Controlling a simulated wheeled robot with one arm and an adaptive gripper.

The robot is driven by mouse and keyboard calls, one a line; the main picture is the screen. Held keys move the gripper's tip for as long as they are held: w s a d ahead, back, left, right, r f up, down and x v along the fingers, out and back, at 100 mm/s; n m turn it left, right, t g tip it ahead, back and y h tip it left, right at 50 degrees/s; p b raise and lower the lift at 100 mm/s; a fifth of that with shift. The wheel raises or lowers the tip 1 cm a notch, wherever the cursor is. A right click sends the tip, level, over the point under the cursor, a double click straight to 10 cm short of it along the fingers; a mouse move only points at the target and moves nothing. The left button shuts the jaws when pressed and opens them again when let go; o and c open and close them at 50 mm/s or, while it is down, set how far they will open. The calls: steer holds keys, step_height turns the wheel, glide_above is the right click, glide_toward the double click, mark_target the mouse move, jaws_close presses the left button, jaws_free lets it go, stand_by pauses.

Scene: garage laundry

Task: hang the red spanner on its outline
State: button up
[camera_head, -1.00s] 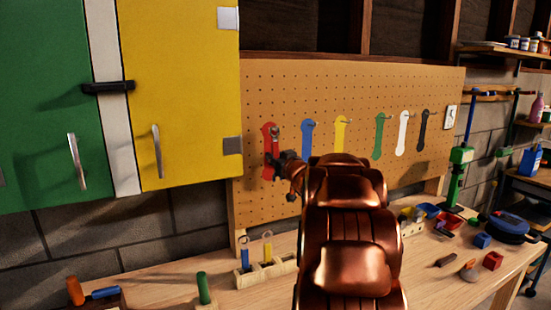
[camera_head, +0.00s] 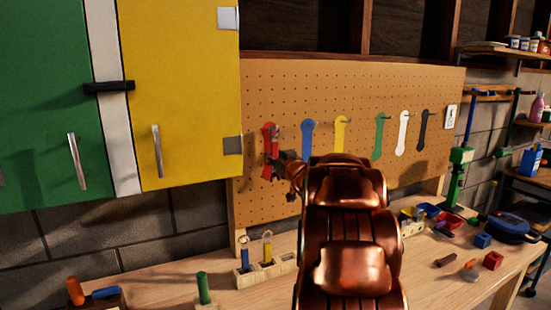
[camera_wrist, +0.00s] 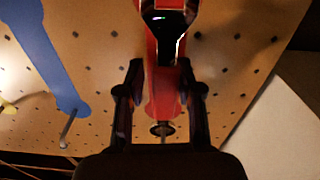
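The red spanner (camera_wrist: 165,85) is against the pegboard at the red outline (camera_head: 267,129), the leftmost of the row. In the wrist view its red handle runs between my fingers, with a dark glossy part at the top edge. A small metal ring shows near the peg at the lower end; I cannot tell whether the peg passes through it. My gripper (camera_wrist: 160,75) has one finger on each side of the handle, with narrow gaps visible. In the head view my gripper (camera_head: 270,166) is at the lower part of the red shape, and my arm hides some of the board.
The blue outline (camera_head: 308,138) with its peg is just right of the red one. The yellow cabinet door (camera_head: 185,90) is close on the left. The workbench (camera_head: 170,292) below holds blocks and small tools.

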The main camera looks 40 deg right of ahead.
steer(key=shift+o, duration=1.1)
steer(key=v, duration=1.2)
